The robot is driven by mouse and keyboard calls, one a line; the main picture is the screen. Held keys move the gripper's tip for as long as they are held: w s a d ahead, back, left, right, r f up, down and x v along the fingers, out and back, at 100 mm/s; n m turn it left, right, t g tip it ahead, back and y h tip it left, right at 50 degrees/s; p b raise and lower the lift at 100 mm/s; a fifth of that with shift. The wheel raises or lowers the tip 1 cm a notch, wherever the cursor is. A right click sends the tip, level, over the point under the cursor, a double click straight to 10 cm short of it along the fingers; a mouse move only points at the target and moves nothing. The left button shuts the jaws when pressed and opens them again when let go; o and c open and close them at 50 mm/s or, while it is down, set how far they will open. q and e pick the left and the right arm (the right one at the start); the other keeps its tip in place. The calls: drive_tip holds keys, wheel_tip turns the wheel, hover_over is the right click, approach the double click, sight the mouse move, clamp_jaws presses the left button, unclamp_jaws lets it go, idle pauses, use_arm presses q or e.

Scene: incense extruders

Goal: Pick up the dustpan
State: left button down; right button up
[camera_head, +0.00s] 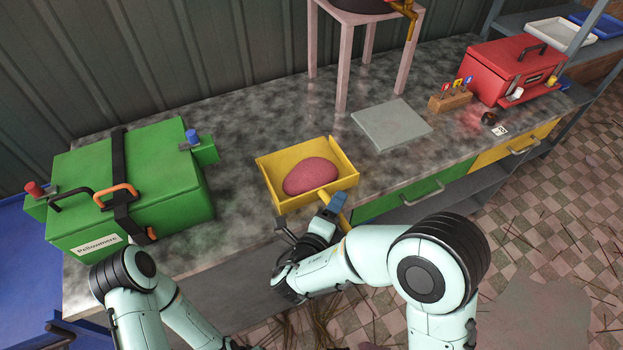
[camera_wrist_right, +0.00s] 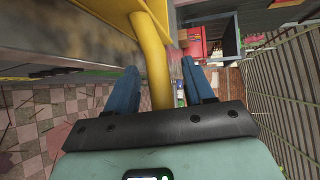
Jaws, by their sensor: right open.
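The yellow dustpan (camera_head: 348,183) sits near the front edge of the grey worktop with a dark pink lump (camera_head: 311,176) in it. Its yellow handle (camera_wrist_right: 157,60) points toward me over the front edge. My right gripper (camera_head: 334,203) is at the handle, partly covering it. In the right wrist view the open blue fingers of my right gripper (camera_wrist_right: 160,85) stand on either side of the handle, with a gap on the left; the right finger is closer to it. My left arm shows at the lower left, but its gripper is out of view.
A green case (camera_head: 160,190) stands left of the dustpan. A grey slab (camera_head: 391,124), a stand with pink legs (camera_head: 343,65), a wooden block with small flags (camera_head: 450,101) and a red toolbox (camera_head: 500,72) are to the right. Bare worktop surrounds the dustpan.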

drive_tip(key=shift+c, duration=0.3)
clamp_jaws()
drive_tip(key=shift+r, duration=0.1)
